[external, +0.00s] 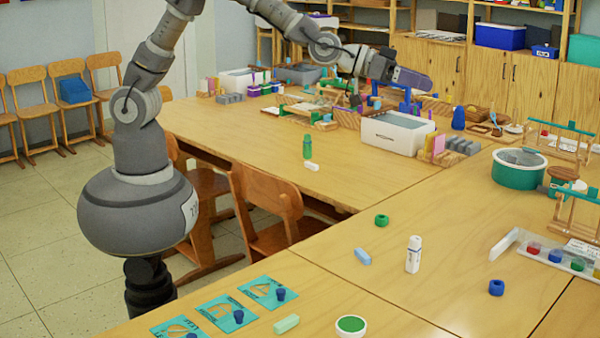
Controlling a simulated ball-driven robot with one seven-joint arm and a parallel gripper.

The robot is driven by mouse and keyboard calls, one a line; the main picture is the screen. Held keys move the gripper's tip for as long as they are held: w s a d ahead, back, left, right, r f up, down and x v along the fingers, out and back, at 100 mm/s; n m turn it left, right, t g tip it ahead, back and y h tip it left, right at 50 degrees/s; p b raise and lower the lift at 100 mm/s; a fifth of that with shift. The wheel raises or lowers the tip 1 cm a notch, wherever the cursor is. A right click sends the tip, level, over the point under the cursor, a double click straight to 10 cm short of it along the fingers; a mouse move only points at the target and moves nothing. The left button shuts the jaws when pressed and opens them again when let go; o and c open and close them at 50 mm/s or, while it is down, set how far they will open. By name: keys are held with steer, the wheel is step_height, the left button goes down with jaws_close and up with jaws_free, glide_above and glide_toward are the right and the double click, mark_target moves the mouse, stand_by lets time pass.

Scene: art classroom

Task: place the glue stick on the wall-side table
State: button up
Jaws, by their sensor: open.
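Which table is the wall-side one is not clear; the far table stands closer to the back cabinets.
Chairs (266,208) sit against the tables.

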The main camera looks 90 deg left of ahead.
steer(key=s+a+r, duration=0.2)
steer(key=r, duration=0.5)
steer(key=s+a+r, duration=0.2)
steer(key=s+r, duration=0.1)
steer(key=r, duration=0.4)
steer(key=s+a+r, duration=0.2)
steer(key=a+r, duration=0.1)
steer(key=r, duration=0.4)
steer(key=s+a+r+y, duration=0.1)
steer(key=s+a+r, duration=0.2)
steer(key=s+r, duration=0.2)
steer(key=s+a+r+y, duration=0.1)
steer(key=s+a+r, duration=0.2)
steer(key=s+r, duration=0.2)
steer(key=s+a+r+n, duration=0.1)
steer(key=s+a+r, duration=0.2)
steer(key=s+r, duration=0.3)
steer(key=s, duration=0.2)
steer(key=shift+s+t+y, duration=0.35)
steer(key=shift+t+y, duration=0.05)
steer(key=shift+r, duration=0.1)
